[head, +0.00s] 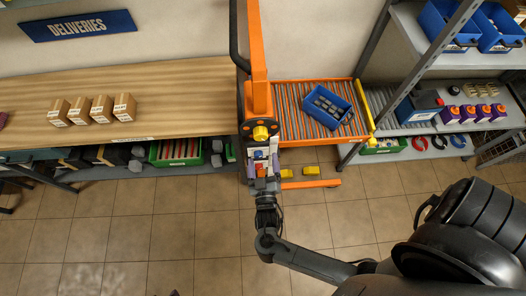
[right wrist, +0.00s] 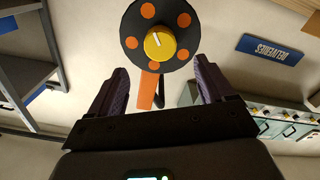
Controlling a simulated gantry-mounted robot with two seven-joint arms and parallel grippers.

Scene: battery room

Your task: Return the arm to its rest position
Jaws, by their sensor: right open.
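My right gripper (head: 264,185) reaches up from the lower right in the head view, below the yellow knob of an orange lift table. In the right wrist view its two dark fingers (right wrist: 152,85) are spread wide with nothing between them. The yellow knob (right wrist: 160,43), on a black round plate with orange dots, lies beyond the fingertips, and I see no contact. The knob (head: 262,133) also shows in the head view, above the gripper. My left gripper is not in view.
An orange-framed roller table (head: 285,139) carries a blue bin (head: 328,107) of dark blocks. A wooden bench (head: 185,90) with several cartons stands left. A shelf (head: 470,120) with blue bins and purple items stands right. The tiled floor in front is mostly clear.

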